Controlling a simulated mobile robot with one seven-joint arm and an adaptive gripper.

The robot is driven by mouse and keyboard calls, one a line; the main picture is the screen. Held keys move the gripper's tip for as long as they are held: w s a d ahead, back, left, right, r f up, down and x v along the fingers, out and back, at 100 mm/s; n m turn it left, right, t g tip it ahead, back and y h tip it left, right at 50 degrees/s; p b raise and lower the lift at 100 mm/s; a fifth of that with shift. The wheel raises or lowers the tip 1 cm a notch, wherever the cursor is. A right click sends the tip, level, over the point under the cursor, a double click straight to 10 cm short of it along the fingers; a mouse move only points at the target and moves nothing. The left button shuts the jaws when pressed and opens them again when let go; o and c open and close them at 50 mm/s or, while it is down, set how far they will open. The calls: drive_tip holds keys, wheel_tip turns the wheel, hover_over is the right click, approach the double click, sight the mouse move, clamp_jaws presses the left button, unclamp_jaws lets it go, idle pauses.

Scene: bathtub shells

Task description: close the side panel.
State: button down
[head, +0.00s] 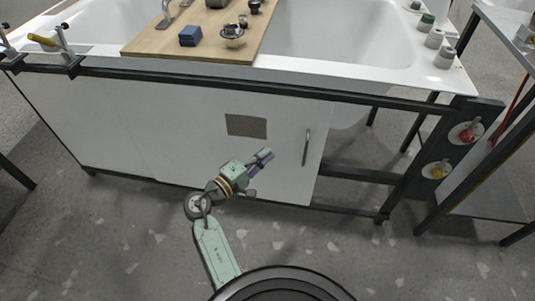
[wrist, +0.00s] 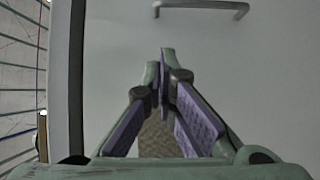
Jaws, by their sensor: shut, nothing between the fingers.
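The white side panel (head: 275,172) hangs upright under the tub's front rail. A bar handle (head: 306,147) is near its right edge, and a brown patch (head: 246,125) is on its face. Right of the panel, the frame is open and shows the tub's underside. My gripper (head: 265,155) is in front of the panel, left of the handle and below the patch. In the wrist view my gripper (wrist: 165,55) is shut and empty, pointing toward the handle (wrist: 200,8), with a gap between them. I cannot tell whether it touches the panel (wrist: 250,65).
The white tub (head: 330,35) sits above on a dark frame (head: 250,88). A wooden board (head: 160,38) with small parts crosses it. Red (head: 468,136) and yellow (head: 437,173) knobs are on the right post. The floor (head: 330,250) in front is clear.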

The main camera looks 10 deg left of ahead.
drive_tip(key=w+d, duration=0.2)
drive_tip(key=w+d+p, duration=0.1)
drive_tip(key=w+d, duration=0.1)
drive_tip(key=d, duration=0.1)
drive_tip(key=w+d+p, duration=0.1)
drive_tip(key=w+d, duration=0.1)
drive_tip(key=d, duration=0.1)
drive_tip(key=shift+w+d, duration=0.1)
drive_tip(key=shift+w, duration=0.1)
